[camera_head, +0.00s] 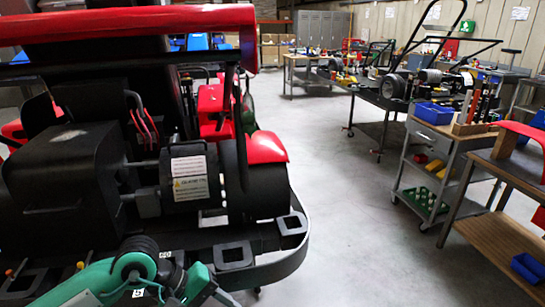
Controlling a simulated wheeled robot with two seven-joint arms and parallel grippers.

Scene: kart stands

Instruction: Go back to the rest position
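Teal and black links of one of my arms show at the bottom left, just in front of a large kart (100,180). No gripper fingers are visible, and I see no second arm. The kart has dark bodywork, a red panel (130,22) across its top, and a black block with a yellow warning label (190,178). A black bumper rail (290,240) curves around its near right side. My arm links overlap the kart's lower edge in the picture; I cannot tell whether they touch it.
A grey cart (450,150) with a blue bin (434,113) stands at the right. A wooden-shelved workbench (500,245) is nearer, with another blue bin (528,267) low on it. Kart stands and grey lockers (322,30) are behind. The grey floor (345,220) between is clear.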

